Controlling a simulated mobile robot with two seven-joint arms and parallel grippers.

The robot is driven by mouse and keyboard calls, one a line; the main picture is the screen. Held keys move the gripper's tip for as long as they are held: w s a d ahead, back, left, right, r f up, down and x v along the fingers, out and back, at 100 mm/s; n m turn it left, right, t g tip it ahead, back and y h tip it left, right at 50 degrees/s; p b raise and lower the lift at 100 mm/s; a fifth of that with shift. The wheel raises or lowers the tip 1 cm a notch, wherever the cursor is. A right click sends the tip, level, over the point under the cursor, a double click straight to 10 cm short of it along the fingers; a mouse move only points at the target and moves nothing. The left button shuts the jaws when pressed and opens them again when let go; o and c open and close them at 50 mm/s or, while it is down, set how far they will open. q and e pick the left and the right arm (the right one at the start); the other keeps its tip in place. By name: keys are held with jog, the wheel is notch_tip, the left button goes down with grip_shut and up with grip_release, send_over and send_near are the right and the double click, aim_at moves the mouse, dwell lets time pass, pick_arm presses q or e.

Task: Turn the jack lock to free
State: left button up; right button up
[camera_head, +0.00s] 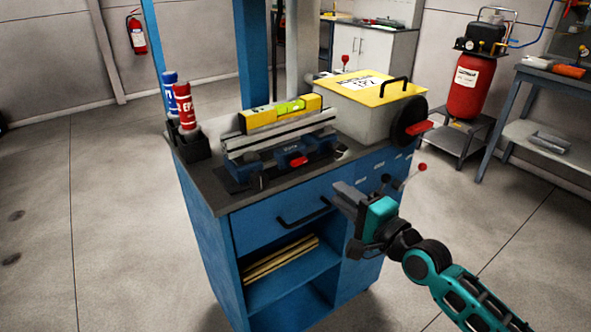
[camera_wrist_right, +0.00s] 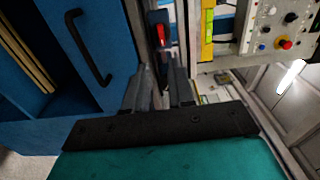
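A low blue jack-like device (camera_head: 285,158) sits on top of the blue cabinet, under a metal rail. A small red lever (camera_head: 299,161) on its front looks like the lock. A red part, likely that lever, shows in the right wrist view (camera_wrist_right: 162,34) beyond my fingertips. My right gripper (camera_head: 346,197) is in front of the cabinet, right of the drawer handle and apart from the lever. In the wrist view its fingers (camera_wrist_right: 160,85) stand apart with nothing between them. My left gripper is not in view.
A yellow level (camera_head: 280,112) lies on the rail. A yellow-lidded box (camera_head: 365,120) with a black wheel (camera_head: 409,121) stands at right on the cabinet. Two bottles (camera_head: 184,105) stand at left. The drawer handle (camera_head: 303,213) juts out. A red-knobbed rod (camera_head: 421,168) is beside my gripper.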

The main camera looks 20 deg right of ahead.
aim_at(301, 164)
jog(key=b+x, duration=0.1)
jog(key=x, duration=1.2)
jog(key=shift+b, duration=0.3)
grip_shut()
